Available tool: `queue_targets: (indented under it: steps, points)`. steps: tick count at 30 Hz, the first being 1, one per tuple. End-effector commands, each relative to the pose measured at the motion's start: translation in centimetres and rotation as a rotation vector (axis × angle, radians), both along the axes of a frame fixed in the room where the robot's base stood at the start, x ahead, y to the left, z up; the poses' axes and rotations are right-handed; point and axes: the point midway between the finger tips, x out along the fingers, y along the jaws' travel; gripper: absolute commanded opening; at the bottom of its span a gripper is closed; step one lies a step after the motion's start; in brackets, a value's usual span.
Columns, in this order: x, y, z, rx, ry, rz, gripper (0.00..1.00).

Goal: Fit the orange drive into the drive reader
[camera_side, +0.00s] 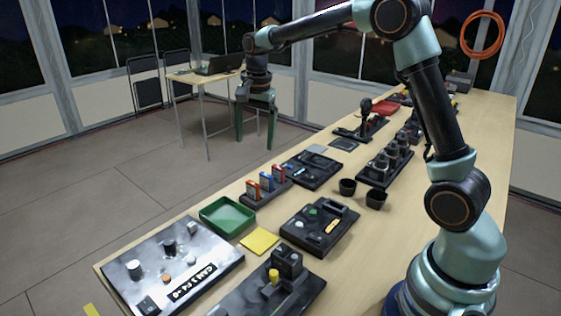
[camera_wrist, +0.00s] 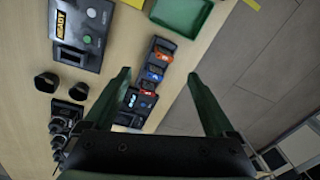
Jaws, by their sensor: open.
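Three small drives stand upright in a dark rack (camera_side: 262,199). The end one by the green tray looks orange (camera_side: 252,190), the middle one is blue (camera_side: 266,182), and the far one is orange-red (camera_side: 278,173). In the wrist view the orange drive (camera_wrist: 162,57) is at the tray end of the row. My gripper (camera_side: 255,132) is open and empty, in the air above and beyond the rack; its fingers (camera_wrist: 158,76) show spread apart in the wrist view. A dark panel (camera_side: 318,226) has a yellow label reading READY (camera_wrist: 67,25); I cannot tell for certain that it is the drive reader.
A green tray (camera_side: 227,216) lies beside the rack, near a yellow pad (camera_side: 259,241). Another dark panel (camera_side: 312,169) lies behind the rack. Two black cups (camera_side: 347,187) stand to its right. A grey control board (camera_side: 170,270) fills the near left corner. The table's left edge is close to the rack.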

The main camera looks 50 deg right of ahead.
Motion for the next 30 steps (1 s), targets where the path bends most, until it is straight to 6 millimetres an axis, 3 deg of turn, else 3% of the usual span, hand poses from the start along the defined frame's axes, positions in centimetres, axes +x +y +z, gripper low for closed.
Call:
queue_targets:
  steps: [3, 10, 14, 24, 30]
  points:
    - [1.8, -1.0, -2.9, 0.017, 0.049, -0.144, 0.9]
    - [3.4, -2.0, -5.9, 0.028, 0.094, -0.308, 0.9]
    - [3.5, -2.1, -6.9, 0.029, 0.102, -0.332, 0.9]
    - [3.5, -2.1, -12.2, 0.029, 0.102, -0.33, 0.9]
    - [3.6, -2.1, -13.4, 0.029, 0.1, -0.329, 0.9]
